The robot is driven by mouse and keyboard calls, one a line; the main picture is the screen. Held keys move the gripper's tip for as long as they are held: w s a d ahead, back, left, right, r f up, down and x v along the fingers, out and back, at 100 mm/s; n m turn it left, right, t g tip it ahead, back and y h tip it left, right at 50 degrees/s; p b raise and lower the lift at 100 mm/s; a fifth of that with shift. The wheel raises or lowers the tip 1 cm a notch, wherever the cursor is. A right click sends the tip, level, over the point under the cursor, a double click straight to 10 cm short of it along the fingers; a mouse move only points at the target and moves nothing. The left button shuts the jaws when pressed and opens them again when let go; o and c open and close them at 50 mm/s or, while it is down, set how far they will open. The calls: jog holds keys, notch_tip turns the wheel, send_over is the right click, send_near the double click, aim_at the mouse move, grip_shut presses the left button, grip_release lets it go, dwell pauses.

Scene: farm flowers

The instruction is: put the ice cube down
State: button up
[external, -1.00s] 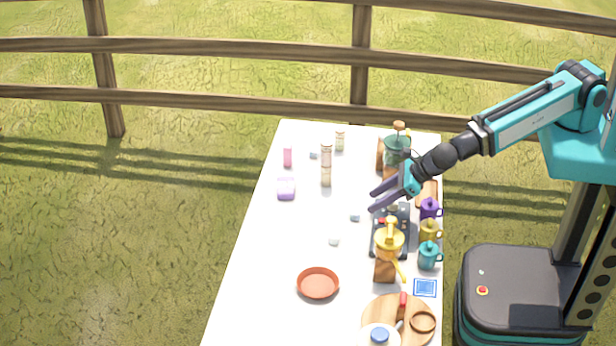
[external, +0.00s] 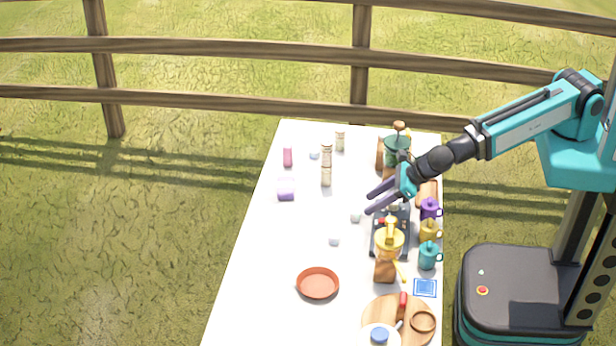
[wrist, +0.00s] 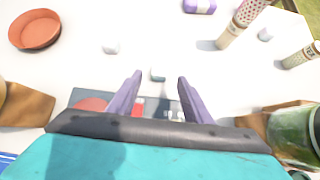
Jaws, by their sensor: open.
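Three small pale grey ice cubes lie on the white table. One cube (external: 355,216) is just beyond my fingertips; in the wrist view this cube (wrist: 158,74) appears between them. A second cube (external: 334,240) lies nearer the front, and it also shows in the wrist view (wrist: 110,46). A third cube (external: 314,155) is at the far end, also in the wrist view (wrist: 265,34). My gripper (external: 367,204) is open, its purple fingers (wrist: 160,80) apart with nothing clasped. It appears raised above the table; its exact height is unclear.
A terracotta dish (external: 318,284) stands near the front. A yellow pot (external: 389,243) and several mugs line the right side. A green jar (external: 397,148) stands behind my gripper. Shakers (external: 326,164) and a purple-and-white block (external: 286,190) are farther back. The table's left side is mostly clear.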

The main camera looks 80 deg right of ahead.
aim_at(357, 212)
jog(key=shift+w+f+b, duration=0.1)
jog(key=shift+f+b, duration=0.05)
jog(key=shift+b, duration=0.2)
jog(key=shift+w+f+b, duration=0.15)
jog(key=shift+f+b, duration=0.1)
jog(key=shift+b, duration=0.3)
jog(key=shift+w+f+p, duration=0.1)
jog(key=shift+w+p, duration=0.25)
jog(key=shift+p, duration=0.05)
jog(key=shift+p+x, duration=0.55)
jog(key=shift+x, duration=1.5)
jog(key=shift+s, duration=0.1)
grip_shut()
notch_tip(357, 212, up, 10)
jog(key=b, duration=0.2)
